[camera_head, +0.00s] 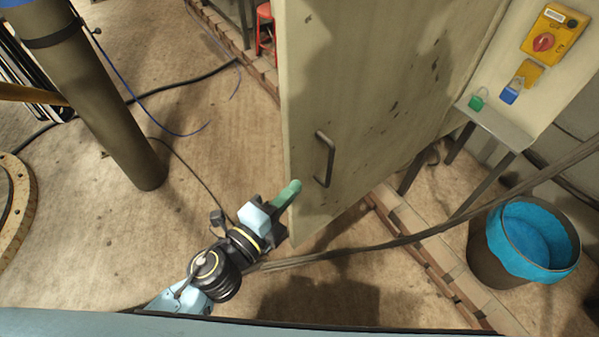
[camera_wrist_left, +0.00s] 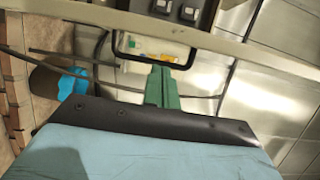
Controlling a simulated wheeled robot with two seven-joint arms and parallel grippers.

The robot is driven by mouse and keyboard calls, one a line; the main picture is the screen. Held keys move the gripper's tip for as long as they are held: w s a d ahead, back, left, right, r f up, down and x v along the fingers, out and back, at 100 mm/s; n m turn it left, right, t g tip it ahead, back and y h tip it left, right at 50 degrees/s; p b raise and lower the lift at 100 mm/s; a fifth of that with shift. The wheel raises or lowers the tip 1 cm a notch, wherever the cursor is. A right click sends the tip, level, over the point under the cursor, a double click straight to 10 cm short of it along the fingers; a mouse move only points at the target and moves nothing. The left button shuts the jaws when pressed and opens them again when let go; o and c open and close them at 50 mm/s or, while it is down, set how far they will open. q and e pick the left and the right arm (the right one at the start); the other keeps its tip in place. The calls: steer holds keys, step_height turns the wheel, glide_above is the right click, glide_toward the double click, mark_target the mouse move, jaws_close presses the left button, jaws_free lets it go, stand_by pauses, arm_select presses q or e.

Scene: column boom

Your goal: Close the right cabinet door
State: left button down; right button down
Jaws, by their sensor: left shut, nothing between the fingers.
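The cream cabinet door (camera_head: 375,90) stands open, its worn face with the dark bar handle (camera_head: 324,158) in the head view. My left gripper (camera_head: 291,192) is shut and empty, its green fingers at the door's near left edge, just below and left of the handle. In the left wrist view the green fingers (camera_wrist_left: 162,85) stand in front of the dark handle loop (camera_wrist_left: 117,45) on the beige door edge (camera_wrist_left: 60,22). I cannot tell whether they touch the door. My right gripper is not in view.
A panel with a yellow and red switch (camera_head: 543,41) and padlocks stands at the right. A bin with a blue liner (camera_head: 497,251) stands below it. A dark cable (camera_head: 440,235) crosses in front. A brick edging (camera_head: 420,245) runs along the floor; a column (camera_head: 105,105) stands left.

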mark_target(317, 164)
arm_select(q)
steer(key=p+x, duration=0.1)
steer(key=x, duration=0.8)
steer(key=shift+a, duration=0.1)
